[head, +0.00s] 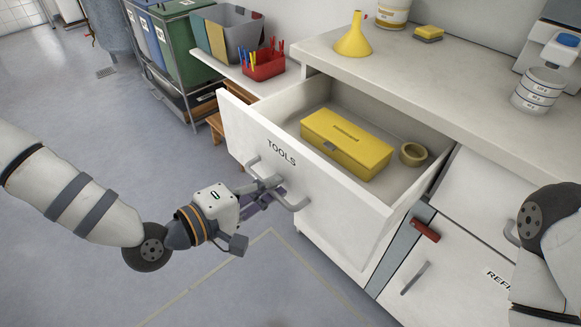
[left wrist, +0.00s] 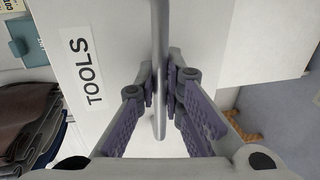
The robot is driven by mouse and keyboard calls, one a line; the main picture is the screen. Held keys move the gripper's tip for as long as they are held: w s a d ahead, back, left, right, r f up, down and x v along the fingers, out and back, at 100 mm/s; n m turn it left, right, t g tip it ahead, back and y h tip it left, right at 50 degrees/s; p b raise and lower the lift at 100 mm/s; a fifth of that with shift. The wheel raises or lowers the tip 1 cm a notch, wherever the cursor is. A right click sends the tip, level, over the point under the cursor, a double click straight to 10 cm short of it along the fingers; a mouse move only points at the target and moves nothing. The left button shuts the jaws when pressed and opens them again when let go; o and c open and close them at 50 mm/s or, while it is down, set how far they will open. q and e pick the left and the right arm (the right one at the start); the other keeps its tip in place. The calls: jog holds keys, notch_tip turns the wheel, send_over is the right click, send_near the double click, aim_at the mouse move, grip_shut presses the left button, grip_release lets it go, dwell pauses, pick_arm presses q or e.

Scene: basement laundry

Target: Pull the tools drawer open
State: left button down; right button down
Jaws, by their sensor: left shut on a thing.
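The tools drawer (head: 262,150) has a white front with a "TOOLS" label and stands well out from the cabinet in the head view. Inside lie a yellow box (head: 345,142) and a roll of tan tape (head: 413,154). My left gripper (head: 268,190) is at the drawer's grey bar handle (head: 295,204). In the left wrist view, the fingers (left wrist: 161,88) are closed around the handle (left wrist: 159,30), beside the label (left wrist: 85,68). My right gripper is out of view; only part of my right arm shows at the right edge.
A yellow funnel (head: 354,40) and a sponge (head: 428,33) sit on the countertop (head: 400,62). A red basket of pegs (head: 264,66) and a grey bin (head: 228,32) stand on a shelf at the left. The floor (head: 110,200) in front of the drawer is clear.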

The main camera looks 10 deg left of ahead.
pick_arm(q)
jog(key=shift+f+v, duration=0.15)
jog(key=shift+v, duration=0.5)
jog(key=shift+f+v, duration=0.15)
jog(key=shift+v, duration=0.55)
jog(key=c, duration=2)
grip_release()
jog(key=shift+s, duration=0.1)
jog(key=v, duration=1.2)
